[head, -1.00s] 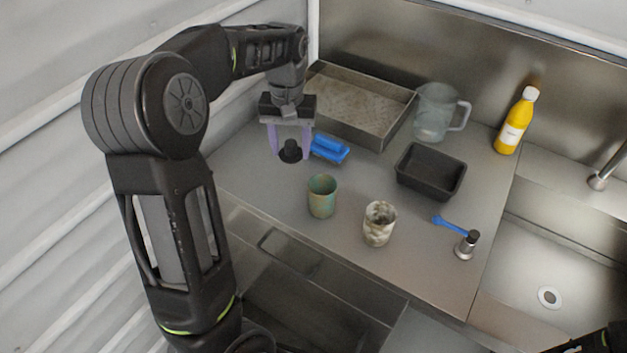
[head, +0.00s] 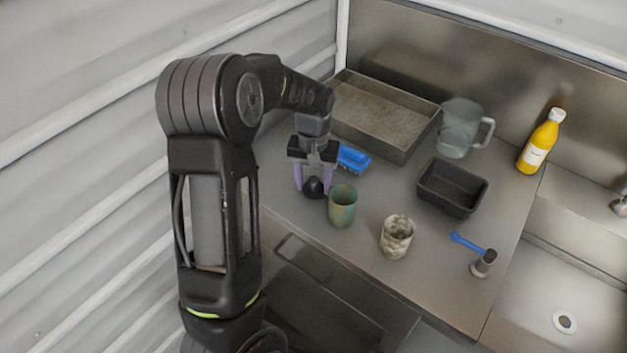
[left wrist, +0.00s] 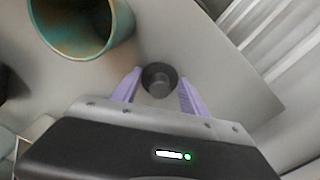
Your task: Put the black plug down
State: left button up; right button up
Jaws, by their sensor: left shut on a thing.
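The black plug (head: 313,187) is a small dark round piece between the purple fingers of my left gripper (head: 313,184). My left gripper is shut on it, low over the left part of the steel counter, just left of the green cup (head: 342,206). In the left wrist view the plug (left wrist: 159,79) shows from above, between the fingertips of the gripper (left wrist: 158,88). I cannot tell whether its underside touches the counter. My right gripper is out of view.
A blue brush-like item (head: 353,158) lies behind the gripper. A metal tray (head: 425,137), a clear jug (head: 458,130) and a black bin (head: 452,202) stand farther back. A mottled cup (head: 396,238) stands right of the green cup. The counter's left edge is close.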

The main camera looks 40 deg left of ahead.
aim_at(313, 179)
pick_arm(q)
jog(key=shift+f, duration=0.2)
jog(key=o, duration=1.4)
jog(key=shift+r, duration=0.35)
notch_tip(313, 179, up, 12)
jog(key=shift+f+b, duration=0.2)
jog(key=shift+b, duration=0.8)
jog(key=shift+c, duration=0.2)
